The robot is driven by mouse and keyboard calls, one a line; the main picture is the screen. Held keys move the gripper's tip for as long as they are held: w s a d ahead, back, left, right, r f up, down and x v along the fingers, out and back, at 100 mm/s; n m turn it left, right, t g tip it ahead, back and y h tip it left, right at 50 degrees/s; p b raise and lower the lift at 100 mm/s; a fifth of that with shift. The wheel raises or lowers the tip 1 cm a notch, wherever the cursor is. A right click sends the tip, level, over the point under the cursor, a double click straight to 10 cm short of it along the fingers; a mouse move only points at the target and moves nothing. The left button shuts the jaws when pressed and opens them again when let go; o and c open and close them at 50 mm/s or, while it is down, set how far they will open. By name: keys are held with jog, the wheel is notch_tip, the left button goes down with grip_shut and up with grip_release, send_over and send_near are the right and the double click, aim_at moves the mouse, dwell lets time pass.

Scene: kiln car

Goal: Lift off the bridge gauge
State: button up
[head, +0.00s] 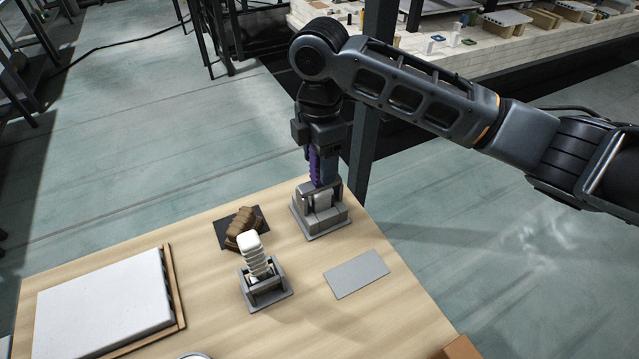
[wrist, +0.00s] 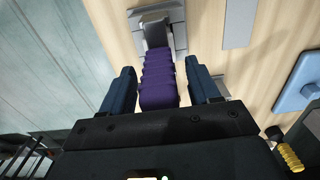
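A purple ribbed handle (wrist: 158,82) stands upright on a grey block fixture (head: 322,219) at the table's far right corner; it looks like the bridge gauge's grip. The handle also shows in the head view (head: 314,165), partly hidden by my gripper. My gripper (head: 322,186) points down over this fixture. In the wrist view its two blue fingers stand on either side of the purple handle, with a visible gap on each side. The gripper is open around the handle. The gauge's lower part is partly hidden.
A second grey fixture (head: 266,292) holds a white ribbed handle (head: 254,252), leaning slightly. Behind it a brown stepped piece (head: 243,226) lies on a dark mat. A flat grey plate (head: 357,273) lies at right. A white slab (head: 100,308) with wooden edging is at left.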

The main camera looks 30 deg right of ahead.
grip_shut()
dwell(0.3)
jog(key=shift+r, duration=0.1)
